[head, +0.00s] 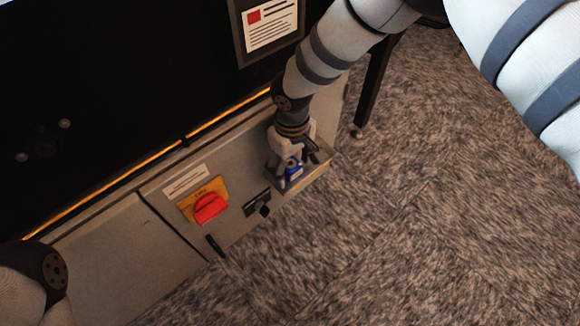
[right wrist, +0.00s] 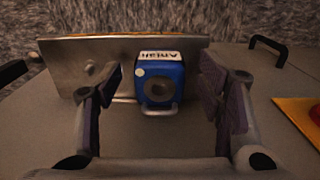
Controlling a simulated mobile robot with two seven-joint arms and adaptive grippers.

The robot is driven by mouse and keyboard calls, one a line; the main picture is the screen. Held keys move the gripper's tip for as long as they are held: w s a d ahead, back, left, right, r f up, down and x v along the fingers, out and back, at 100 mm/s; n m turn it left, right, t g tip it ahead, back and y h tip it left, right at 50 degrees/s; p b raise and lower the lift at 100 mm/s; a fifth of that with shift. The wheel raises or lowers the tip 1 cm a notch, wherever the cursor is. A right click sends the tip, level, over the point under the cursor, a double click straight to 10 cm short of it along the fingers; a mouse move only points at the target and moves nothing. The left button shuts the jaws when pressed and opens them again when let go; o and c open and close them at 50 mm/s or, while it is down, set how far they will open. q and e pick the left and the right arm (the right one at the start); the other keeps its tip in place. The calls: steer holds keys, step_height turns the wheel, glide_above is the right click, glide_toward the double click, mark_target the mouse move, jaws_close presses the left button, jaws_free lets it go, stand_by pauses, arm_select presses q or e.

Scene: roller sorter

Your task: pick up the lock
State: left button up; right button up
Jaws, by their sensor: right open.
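The lock (right wrist: 161,79) is a small blue padlock with a white name label, a round dark centre and a metal shackle. In the right wrist view it is in front of a metal shelf or bracket. It also shows as a small blue patch in the head view (head: 293,171). My right gripper (head: 292,160) is open and points down at the lock. In the right wrist view its two dark-padded fingers (right wrist: 161,90) stand left and right of the lock, with gaps on both sides. My left gripper is out of view.
The metal bracket (right wrist: 70,64) surrounds the lock's spot on the grey panel. A red rotary switch on a yellow plate (head: 209,206) and a black handle (head: 258,203) are to the left in the head view. Carpet (head: 430,210) is clear at right.

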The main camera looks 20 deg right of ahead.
steer(key=c, duration=1.3)
steer(key=shift+c, duration=0.2)
